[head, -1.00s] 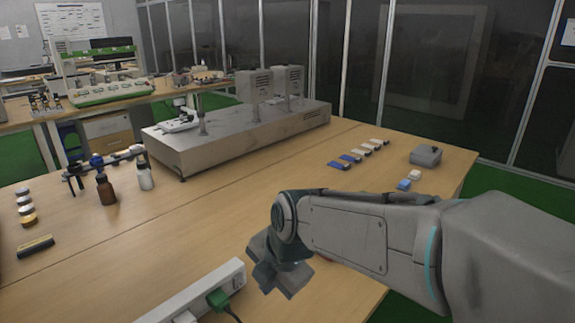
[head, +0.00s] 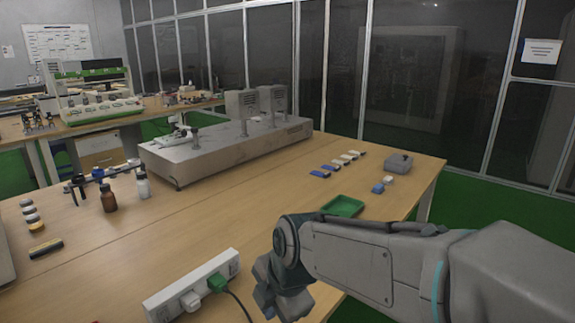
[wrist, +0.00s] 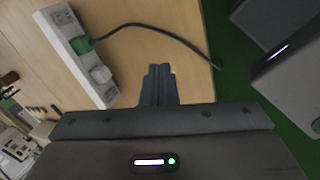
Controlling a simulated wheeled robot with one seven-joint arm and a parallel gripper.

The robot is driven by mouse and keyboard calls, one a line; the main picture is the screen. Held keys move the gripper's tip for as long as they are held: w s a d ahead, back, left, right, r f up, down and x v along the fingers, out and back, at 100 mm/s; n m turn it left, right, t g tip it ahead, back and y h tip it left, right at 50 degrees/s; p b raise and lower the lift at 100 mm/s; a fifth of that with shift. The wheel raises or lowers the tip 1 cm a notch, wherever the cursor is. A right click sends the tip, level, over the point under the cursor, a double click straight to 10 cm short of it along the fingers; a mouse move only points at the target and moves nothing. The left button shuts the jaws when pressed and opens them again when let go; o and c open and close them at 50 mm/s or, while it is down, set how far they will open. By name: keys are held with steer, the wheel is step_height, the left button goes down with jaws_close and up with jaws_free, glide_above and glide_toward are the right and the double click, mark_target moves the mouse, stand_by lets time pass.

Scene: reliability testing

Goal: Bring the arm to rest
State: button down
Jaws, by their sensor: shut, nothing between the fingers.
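My arm reaches in from the right of the head view, with my gripper (head: 283,298) low at its end, over the near edge of the wooden table (head: 150,235). In the wrist view my gripper (wrist: 158,84) shows its two fingers pressed together, with nothing between them. The fingers point over the table top near its edge, close to a black cable. No object is held.
A white power strip (head: 192,287) with a green plug and a black cable lies left of my gripper. A green tray (head: 343,206) sits behind my arm. A grey machine (head: 230,150), bottles and small parts stand farther back. Green floor lies right of the table.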

steer(key=s+d+r+m+h+p, duration=0.1)
steer(key=s+d+r+m+p, duration=0.3)
steer(key=d+m, duration=0.5)
steer(key=s+d+r+m+h+p, duration=0.2)
steer(key=s+d+r+m+p, duration=0.2)
steer(key=m, duration=1.2)
steer(key=shift+d+r+p, duration=1.35)
steer(key=shift+d+p, duration=1.05)
steer(key=shift+p, duration=0.15)
